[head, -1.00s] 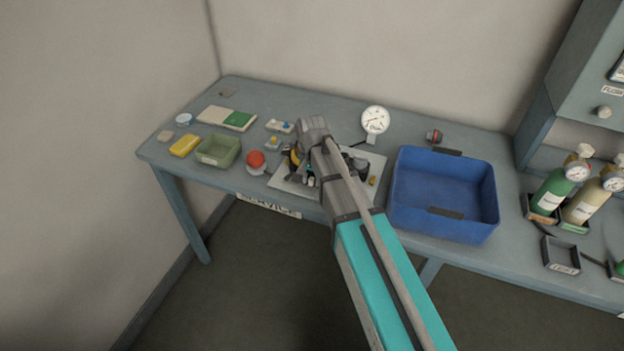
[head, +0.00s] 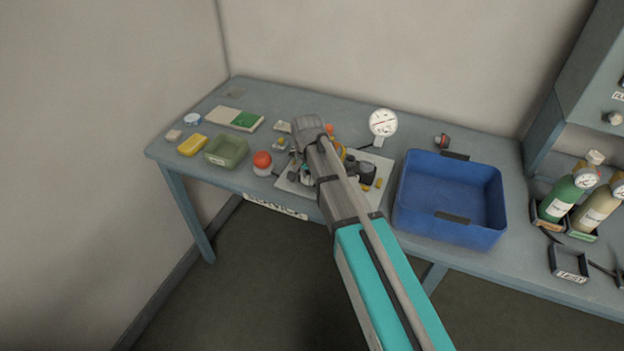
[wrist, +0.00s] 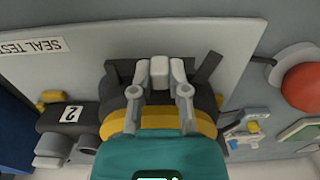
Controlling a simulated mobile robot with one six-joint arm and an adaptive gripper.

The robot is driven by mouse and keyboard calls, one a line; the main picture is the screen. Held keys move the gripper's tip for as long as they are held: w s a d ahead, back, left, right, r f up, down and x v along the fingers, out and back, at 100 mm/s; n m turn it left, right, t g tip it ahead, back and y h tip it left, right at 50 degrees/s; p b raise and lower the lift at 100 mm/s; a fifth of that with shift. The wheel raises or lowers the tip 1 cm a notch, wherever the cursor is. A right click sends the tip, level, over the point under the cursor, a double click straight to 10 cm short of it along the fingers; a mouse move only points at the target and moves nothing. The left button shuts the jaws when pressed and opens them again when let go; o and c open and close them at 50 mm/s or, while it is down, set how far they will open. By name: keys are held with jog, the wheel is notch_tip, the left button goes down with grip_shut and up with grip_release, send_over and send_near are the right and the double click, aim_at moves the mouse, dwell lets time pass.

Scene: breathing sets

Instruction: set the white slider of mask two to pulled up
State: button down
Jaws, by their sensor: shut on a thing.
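Mask two (wrist: 70,114), a black body with a "2" label and a yellow band, lies on the pale seal test plate (wrist: 150,38). In the head view the plate (head: 290,187) sits mid-table, with the mask partly hidden behind my arm. My gripper (wrist: 160,75) is over the mask in the wrist view. Its two grey fingers are closed on a small pale piece (wrist: 160,68), which appears to be the white slider. The teal gripper body hides the lower part of the mask. In the head view my gripper (head: 309,170) hides its own fingertips.
A blue bin (head: 450,197) stands right of the plate, and a white dial gauge (head: 383,122) behind it. A red-topped button (head: 262,160) and green tray (head: 226,150) are on the left. Green and tan bottles (head: 566,192) stand at far right.

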jog(key=c, duration=0.6)
grip_release()
jog(key=shift+r, duration=0.15)
